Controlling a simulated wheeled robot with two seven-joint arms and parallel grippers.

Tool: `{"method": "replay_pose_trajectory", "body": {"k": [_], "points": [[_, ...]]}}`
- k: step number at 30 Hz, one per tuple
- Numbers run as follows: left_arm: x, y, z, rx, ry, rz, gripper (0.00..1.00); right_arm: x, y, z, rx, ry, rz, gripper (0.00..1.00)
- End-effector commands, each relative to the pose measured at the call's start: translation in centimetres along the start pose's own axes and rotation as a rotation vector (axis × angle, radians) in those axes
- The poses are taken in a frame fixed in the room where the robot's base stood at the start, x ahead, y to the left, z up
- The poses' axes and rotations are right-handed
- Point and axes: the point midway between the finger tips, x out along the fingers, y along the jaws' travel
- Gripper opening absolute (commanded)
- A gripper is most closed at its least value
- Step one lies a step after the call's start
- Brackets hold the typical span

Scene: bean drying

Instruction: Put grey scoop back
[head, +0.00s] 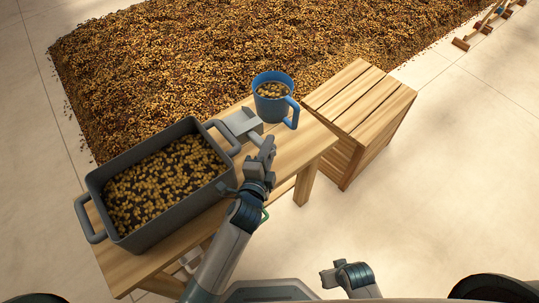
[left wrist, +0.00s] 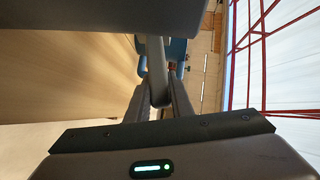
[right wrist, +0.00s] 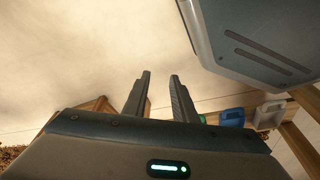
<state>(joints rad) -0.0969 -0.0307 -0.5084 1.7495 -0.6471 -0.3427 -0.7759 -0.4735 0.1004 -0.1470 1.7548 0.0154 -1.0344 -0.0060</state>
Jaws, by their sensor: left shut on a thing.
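The light grey scoop (head: 239,122) is at the bench top between the dark grey bin (head: 122,236) and the blue scoop (head: 287,86). My left gripper (head: 266,148) is shut on the grey scoop's handle, which also shows between the fingers in the left wrist view (left wrist: 157,75). I cannot tell whether the scoop touches the bench. The blue scoop holds beans and stands upright beyond my left gripper. My right gripper (head: 336,277) is low in the head view, away from the bench. Its fingers are apart and empty in the right wrist view (right wrist: 160,98).
The bin holds beans and stands on the left of the wooden bench (head: 300,150). A slatted wooden crate (head: 375,105) stands right of the bench. A wide bed of beans (head: 200,50) lies behind. Wooden rakes (head: 475,30) lie far right.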

Motion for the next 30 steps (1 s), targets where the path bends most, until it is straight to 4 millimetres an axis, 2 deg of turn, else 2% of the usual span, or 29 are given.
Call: {"method": "replay_pose_trajectory", "body": {"k": [8, 11, 15, 19, 30], "points": [[0.1, 0.2, 0.0, 0.000, 0.000, -0.001, 0.00, 0.0, 0.0, 0.0, 0.000, -0.001, 0.000, 0.25], [0.2, 1.2, 0.2, 0.000, 0.000, 0.001, 0.00, -0.2, 0.0, -0.1, -0.001, -0.002, 0.000, 0.25], [0.5, 2.8, 0.6, -0.001, -0.001, 0.001, 0.00, -1.7, 0.0, -0.7, 0.000, 0.005, 0.001, 0.25], [0.7, 3.5, 0.7, -0.001, 0.000, 0.000, 0.00, -1.2, 0.0, -0.5, 0.000, 0.002, 0.001, 0.25], [0.7, 3.8, 0.8, 0.001, 0.001, -0.001, 0.00, -1.2, -0.1, -0.5, 0.000, 0.002, 0.000, 0.25]]}}
